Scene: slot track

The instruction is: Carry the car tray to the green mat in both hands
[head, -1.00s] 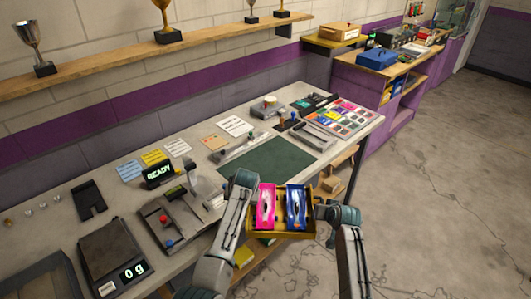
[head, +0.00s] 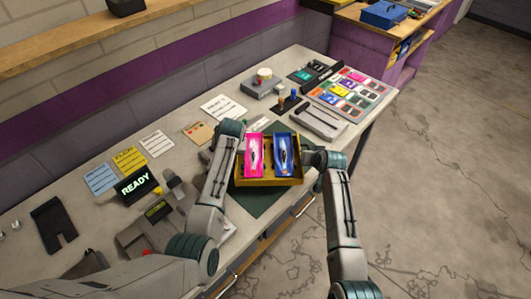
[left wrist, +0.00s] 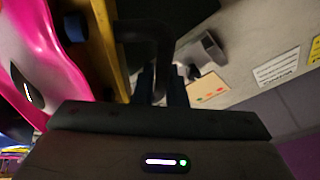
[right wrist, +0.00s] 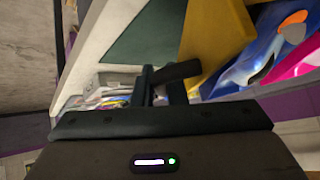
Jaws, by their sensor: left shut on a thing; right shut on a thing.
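The yellow car tray (head: 268,182) carries a pink car (head: 254,155) and a blue car (head: 286,155) side by side. It is over the dark green mat (head: 258,203), which shows at its front and right; whether it touches the mat I cannot tell. My left gripper (head: 240,142) is shut on the tray's left side; the left wrist view shows its fingers at a dark handle (left wrist: 145,35) beside the yellow wall. My right gripper (head: 309,158) is shut on the right side, at another dark handle (right wrist: 176,72). The tray looks about level.
On the bench, the READY display (head: 136,184) and several cards stand left of the tray. A grey device (head: 262,84), stamp-like pieces (head: 287,99), a grey tray (head: 318,122) and a coloured card board (head: 347,91) lie behind and right. Open floor (head: 440,200) is at right.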

